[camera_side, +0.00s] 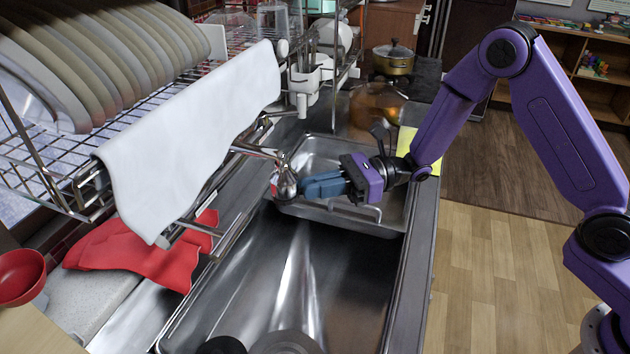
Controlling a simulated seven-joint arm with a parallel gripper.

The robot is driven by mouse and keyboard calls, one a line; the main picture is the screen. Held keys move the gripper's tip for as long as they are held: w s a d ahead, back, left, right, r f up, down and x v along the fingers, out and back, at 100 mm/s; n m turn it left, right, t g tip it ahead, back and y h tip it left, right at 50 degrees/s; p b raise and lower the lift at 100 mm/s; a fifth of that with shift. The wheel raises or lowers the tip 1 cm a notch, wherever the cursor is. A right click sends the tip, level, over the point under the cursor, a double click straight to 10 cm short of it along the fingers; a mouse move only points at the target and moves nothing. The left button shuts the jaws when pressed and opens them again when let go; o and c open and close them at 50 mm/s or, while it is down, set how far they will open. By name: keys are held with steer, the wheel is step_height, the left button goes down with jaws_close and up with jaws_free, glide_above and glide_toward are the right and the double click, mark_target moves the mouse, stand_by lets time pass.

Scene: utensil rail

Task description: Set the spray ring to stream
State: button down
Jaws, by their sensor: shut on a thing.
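The tap (258,150) reaches out over the sink from the left, with a metal spray head (284,186) at its end. A small red mark shows on the head's left side. My gripper (300,188) comes in from the right, its blue fingers closed at the spray head. The spray ring is too small and too covered by the fingers to tell apart from the head, and its setting cannot be read. A bright streak runs down the sink basin (345,285) below the head; I cannot tell water from reflection.
A wire dish rack (45,165) with plates and a white towel (190,130) hangs close left of the tap. A red cloth (135,250) and a red bowl (20,277) lie at the left. A steel tray (385,218) sits under my gripper.

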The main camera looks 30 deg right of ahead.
mark_target(298, 195)
steer(key=m+t, duration=0.1)
steer(key=s+m+t+h, duration=0.1)
steer(key=t, duration=0.1)
steer(key=s+m+t, duration=0.1)
steer(key=shift+a+t, duration=0.35)
steer(key=shift+t, duration=0.05)
steer(key=shift+s+a+m+t+h, duration=0.15)
steer(key=shift+s+m+t+h, duration=0.1)
steer(key=shift+m+t+h, duration=0.5)
steer(key=shift+s+a+m+t+h, duration=0.2)
steer(key=shift+m+t+h, duration=0.35)
steer(key=shift+m+t, duration=0.3)
steer(key=shift+t, duration=0.4)
steer(key=c, duration=1.2)
jaws_free()
steer(key=shift+d, duration=0.1)
